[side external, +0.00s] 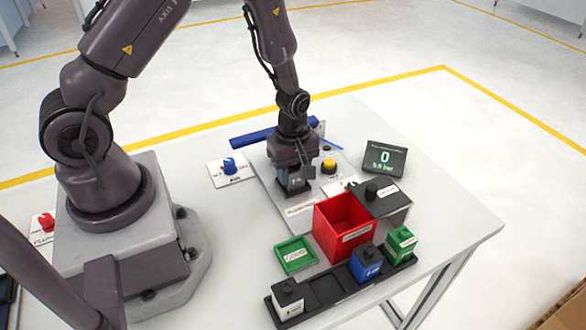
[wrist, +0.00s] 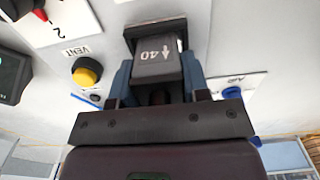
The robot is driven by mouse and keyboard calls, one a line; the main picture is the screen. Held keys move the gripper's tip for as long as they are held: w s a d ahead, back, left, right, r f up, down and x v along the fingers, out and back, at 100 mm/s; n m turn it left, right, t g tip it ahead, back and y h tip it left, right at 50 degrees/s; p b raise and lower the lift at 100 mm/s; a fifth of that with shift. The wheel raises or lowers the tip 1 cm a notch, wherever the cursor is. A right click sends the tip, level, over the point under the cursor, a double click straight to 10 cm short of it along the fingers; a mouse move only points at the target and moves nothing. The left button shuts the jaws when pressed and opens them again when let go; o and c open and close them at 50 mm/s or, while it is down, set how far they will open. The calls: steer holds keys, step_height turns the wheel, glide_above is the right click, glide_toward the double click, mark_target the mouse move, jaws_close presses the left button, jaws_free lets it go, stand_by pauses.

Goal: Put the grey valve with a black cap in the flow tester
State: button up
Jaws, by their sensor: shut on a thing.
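My gripper (side external: 292,188) points down over the light panel of the flow tester (side external: 300,208), left of its yellow button (side external: 329,165). In the wrist view its blue fingers (wrist: 158,82) are shut on a dark grey block (wrist: 156,68) marked 40 with an arrow, which looks like the grey valve. Its cap is not clearly visible. The block is at or close above the panel; I cannot tell whether it is seated. The tester's display (side external: 384,158) reads 0.
A black rack (side external: 327,290) in front holds white (side external: 288,299), blue (side external: 366,262) and green (side external: 400,242) valves, with an empty slot. A red bin (side external: 344,228), green tray (side external: 295,254) and dark box with a knob (side external: 385,206) stand nearby. A blue knob (side external: 230,167) is left.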

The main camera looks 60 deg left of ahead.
steer(key=shift+f, duration=0.1)
steer(key=o, duration=1)
steer(key=shift+c, duration=0.2)
step_height(320, 180, up, 12)
steer(key=shift+f, duration=0.1)
steer(key=s+d+r+m+t, duration=0.2)
steer(key=s+r+m, duration=0.4)
steer(key=r+m, duration=0.3)
steer(key=s+d+r+m+t, duration=0.3)
steer(key=s+r+m, duration=0.4)
steer(key=r+m, duration=0.2)
steer(key=shift+s+r+t, duration=0.2)
steer(key=shift+r+t, duration=0.1)
steer(key=shift+r, duration=0.6)
